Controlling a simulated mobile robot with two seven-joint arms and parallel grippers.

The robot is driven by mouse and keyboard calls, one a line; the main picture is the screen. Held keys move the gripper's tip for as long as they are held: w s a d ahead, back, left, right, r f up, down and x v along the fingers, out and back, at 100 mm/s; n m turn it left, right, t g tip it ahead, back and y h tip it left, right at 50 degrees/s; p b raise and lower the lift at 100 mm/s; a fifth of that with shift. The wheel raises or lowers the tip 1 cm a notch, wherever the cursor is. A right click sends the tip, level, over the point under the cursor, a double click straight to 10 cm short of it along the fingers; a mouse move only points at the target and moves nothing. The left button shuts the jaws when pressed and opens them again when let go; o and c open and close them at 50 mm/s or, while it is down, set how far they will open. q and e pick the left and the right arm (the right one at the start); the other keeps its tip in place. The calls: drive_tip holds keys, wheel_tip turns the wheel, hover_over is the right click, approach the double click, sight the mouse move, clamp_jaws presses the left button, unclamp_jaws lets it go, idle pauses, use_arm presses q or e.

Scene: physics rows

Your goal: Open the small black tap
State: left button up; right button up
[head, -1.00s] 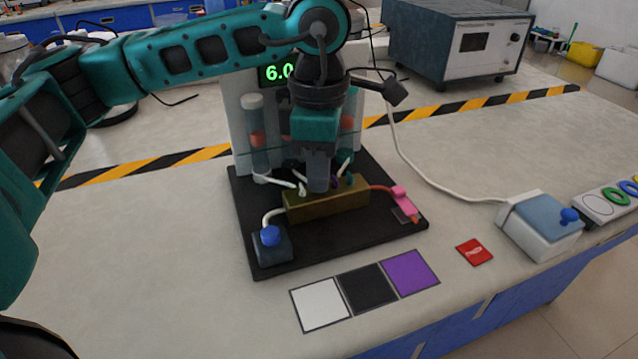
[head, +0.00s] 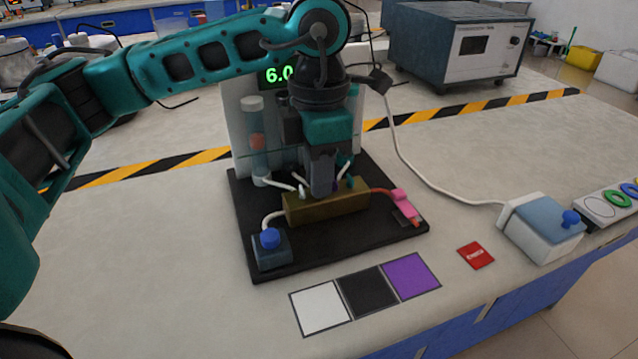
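A brass-coloured block (head: 327,205) sits on a black base board (head: 335,249), with white tubes on its left and a red tube on its right. Small taps stand along its top; a white one (head: 303,192) and a teal one (head: 351,182) show. I cannot make out the small black tap; my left gripper covers the middle of the block. My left gripper (head: 322,188) points down with its fingertips at the top rear of the block. Whether its fingers are open or shut on something cannot be told. My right gripper is not in view.
A blue-knobbed box (head: 271,249) stands at the board's front left. Clear tubes (head: 254,130) and a green display (head: 277,73) stand behind. White, black and purple squares (head: 367,291), a red card (head: 476,255) and a white-and-blue box (head: 541,228) lie in front and right.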

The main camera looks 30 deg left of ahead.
use_arm(q)
drive_tip(key=shift+r, duration=0.1)
drive_tip(key=shift+r+p, duration=2.45)
drive_tip(key=shift+r, duration=1)
